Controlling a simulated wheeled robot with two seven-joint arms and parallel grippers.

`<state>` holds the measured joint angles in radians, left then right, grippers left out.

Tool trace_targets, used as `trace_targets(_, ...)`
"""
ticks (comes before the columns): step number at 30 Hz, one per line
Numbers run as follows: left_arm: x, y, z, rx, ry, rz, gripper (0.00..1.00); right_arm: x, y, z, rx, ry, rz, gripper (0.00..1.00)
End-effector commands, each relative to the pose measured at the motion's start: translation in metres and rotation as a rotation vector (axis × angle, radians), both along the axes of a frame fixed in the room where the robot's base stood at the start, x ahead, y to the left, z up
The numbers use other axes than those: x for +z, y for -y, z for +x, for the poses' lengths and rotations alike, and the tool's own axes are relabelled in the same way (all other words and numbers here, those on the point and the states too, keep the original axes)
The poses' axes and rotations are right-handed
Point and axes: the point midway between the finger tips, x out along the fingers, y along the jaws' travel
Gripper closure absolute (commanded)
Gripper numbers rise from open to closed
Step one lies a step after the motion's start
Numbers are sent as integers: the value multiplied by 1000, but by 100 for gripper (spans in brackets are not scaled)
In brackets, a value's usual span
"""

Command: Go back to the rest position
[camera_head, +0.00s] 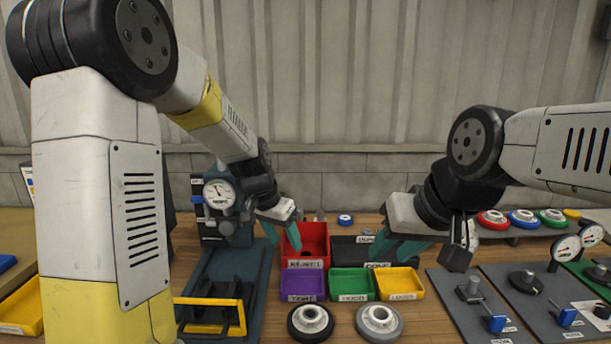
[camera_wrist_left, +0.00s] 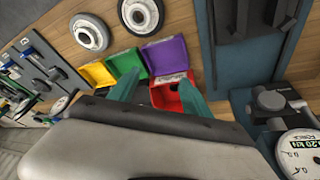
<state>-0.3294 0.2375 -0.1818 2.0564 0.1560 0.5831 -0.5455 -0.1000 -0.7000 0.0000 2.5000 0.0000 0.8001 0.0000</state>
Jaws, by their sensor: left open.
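My right gripper (camera_head: 396,246) hangs over the back of the dark DONE tray (camera_head: 350,252). Its teal fingers point down and left and hold nothing that I can see; their gap is unclear.
Purple (camera_head: 302,286), green (camera_head: 351,284) and yellow (camera_head: 400,283) bins stand mid-bench. Two wheels (camera_head: 311,322) (camera_head: 380,322) lie in front. A press with a gauge (camera_head: 219,193) stands left. Fixture plates (camera_head: 467,305) and several coloured wheels (camera_head: 522,218) are at right.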

Motion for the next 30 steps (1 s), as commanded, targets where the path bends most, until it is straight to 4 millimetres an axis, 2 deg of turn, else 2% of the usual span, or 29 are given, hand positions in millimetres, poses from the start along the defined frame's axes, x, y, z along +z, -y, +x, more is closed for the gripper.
trace_targets(1, 15, -6, -9, 23, 11, -15, 43, 0, 0, 0, 0, 0, 0, 64)
trace_targets(6, 62, -28, -53, 127, 40, -69, 43, 0, 0, 0, 0, 0, 0, 64)
trace_targets(9, 87, -43, -86, 198, 61, -98, 43, 0, 0, 0, 0, 0, 0, 64)
trace_targets(13, 110, -59, -132, 289, 89, -128, 43, 0, 0, 0, 0, 0, 0, 64)
trace_targets(18, 124, -76, -185, 400, 129, -150, 43, 0, 0, 0, 0, 0, 0, 64)
trace_targets(21, 125, -82, -206, 450, 146, -157, 43, 0, 0, 0, 0, 0, 0, 64)
trace_targets(24, 125, -85, -218, 477, 156, -159, 43, 0, 0, 0, 0, 0, 0, 64)
trace_targets(30, 125, -85, -218, 477, 156, -159, 43, 0, 0, 0, 0, 0, 0, 64)
